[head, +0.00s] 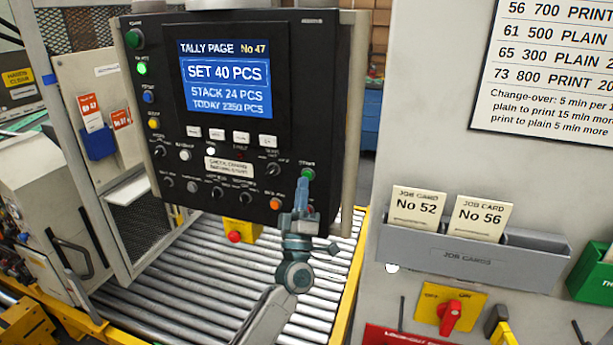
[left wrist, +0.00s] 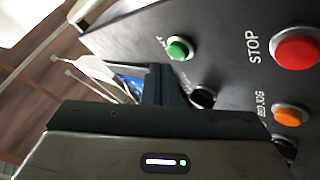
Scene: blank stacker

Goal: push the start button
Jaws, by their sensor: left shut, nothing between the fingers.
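The dark control panel (head: 222,110) fills the upper middle of the head view. A green button (head: 308,173) sits at its lower right; its small label is too blurred to read. In the left wrist view the green button (left wrist: 180,49) shows whole, just beyond my fingers, its label partly hidden. My left gripper (head: 302,187) is shut and empty, its tip pointing up at the panel just below the green button. In the left wrist view its fingers (left wrist: 160,84) end near the button; I cannot tell whether they touch. My right gripper is not in view.
A red STOP button (left wrist: 297,50) and an orange BED JOG button (left wrist: 288,115) are close by in the left wrist view. A roller bed (head: 200,275) lies below. A job card holder (head: 470,256) is at right.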

